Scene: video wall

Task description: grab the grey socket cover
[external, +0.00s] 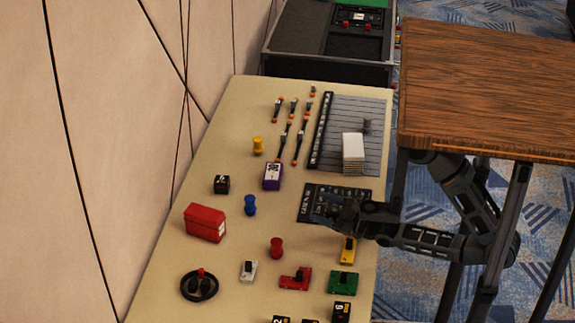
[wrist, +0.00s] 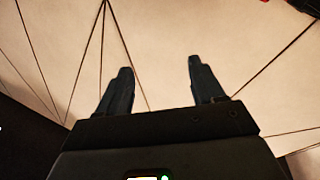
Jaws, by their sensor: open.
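A small dark grey piece (external: 367,126) stands on the grey ribbed mat, just behind a white block; it may be the grey socket cover, but it is too small to tell. A light grey-white piece with a dark top (external: 248,270) lies nearer the front of the table. My gripper (external: 322,207) is above the dark printed mat, in front of the ribbed mat and apart from both grey pieces. In the wrist view my gripper (wrist: 160,68) has its two fingers spread with nothing between them. That view faces the panelled wall and shows no socket cover.
The ribbed mat (external: 345,105) holds the white block (external: 353,147). A red box (external: 205,222), blue, red and yellow pegs, and several small coloured parts stand on the beige table (external: 190,165). A wooden table (external: 490,85) stands at the right, close to my arm.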

